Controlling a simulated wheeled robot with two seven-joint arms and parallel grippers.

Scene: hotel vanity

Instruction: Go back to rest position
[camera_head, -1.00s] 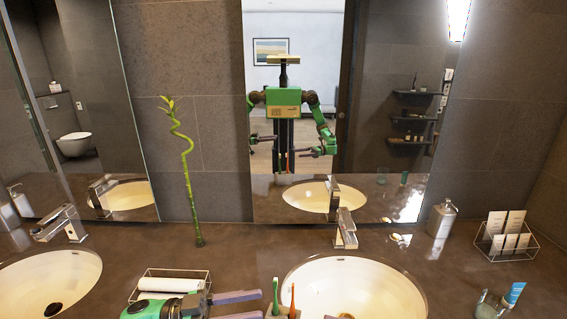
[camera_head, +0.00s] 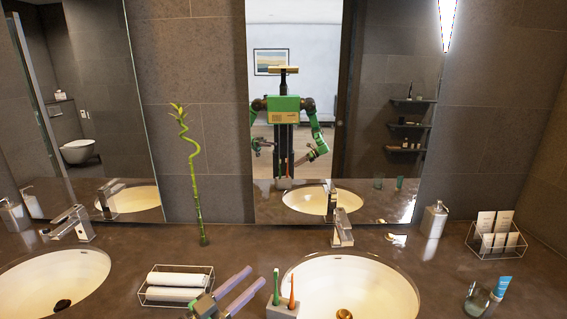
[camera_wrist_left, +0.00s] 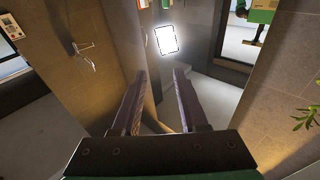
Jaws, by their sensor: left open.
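My left gripper (camera_head: 254,276) shows at the bottom of the head view, its two long fingers apart and pointing up and to the right. Nothing is between them. It appears in front of the counter, between the towel basket and the toothbrush holder. In the left wrist view the same open fingers (camera_wrist_left: 158,100) point at dark walls, with a bright lit panel beyond and empty space between them. My right gripper is not directly in view; a small reflection of my right arm shows in the mirror (camera_head: 290,60).
A grey holder (camera_head: 283,310) with a green and an orange toothbrush stands close right of my left gripper. A wire basket (camera_head: 143,293) with white rolled towels is to its left. Basins (camera_head: 385,285), a bamboo stalk (camera_head: 196,190), a dispenser (camera_head: 435,219) and a glass (camera_head: 476,300) surround it.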

